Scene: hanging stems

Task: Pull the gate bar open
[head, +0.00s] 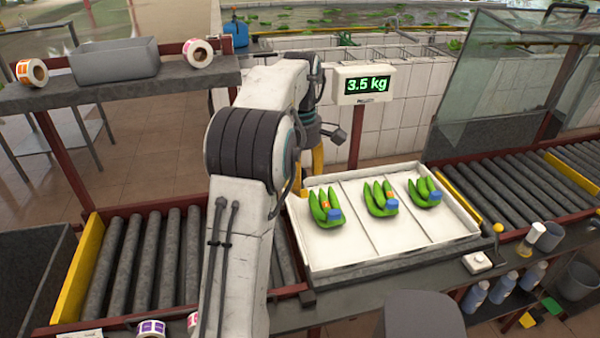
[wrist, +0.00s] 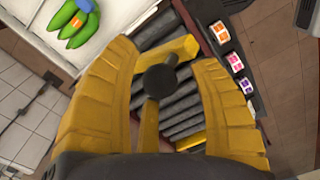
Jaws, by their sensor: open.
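The gate bar (wrist: 178,51) shows in the wrist view as a yellow bar with a dark round knob (wrist: 160,80), above the dark rollers. My gripper (wrist: 163,62) has its two yellow fingers spread, one on each side of the knob. The knob appears between the fingers, and I cannot tell whether either finger touches it. In the head view my gripper (head: 312,168) is beside the left edge of the white tray, mostly behind my own arm. The bar is largely hidden there.
The white tray (head: 352,256) holds three bunches of green bananas (head: 380,198). A scale display (head: 364,84) reading 3.5 kg stands behind it. Roller conveyors lie left (head: 150,258) and right (head: 500,187). A glass panel (head: 500,80) rises at the right. Label rolls (wrist: 220,32) sit beside the rollers.

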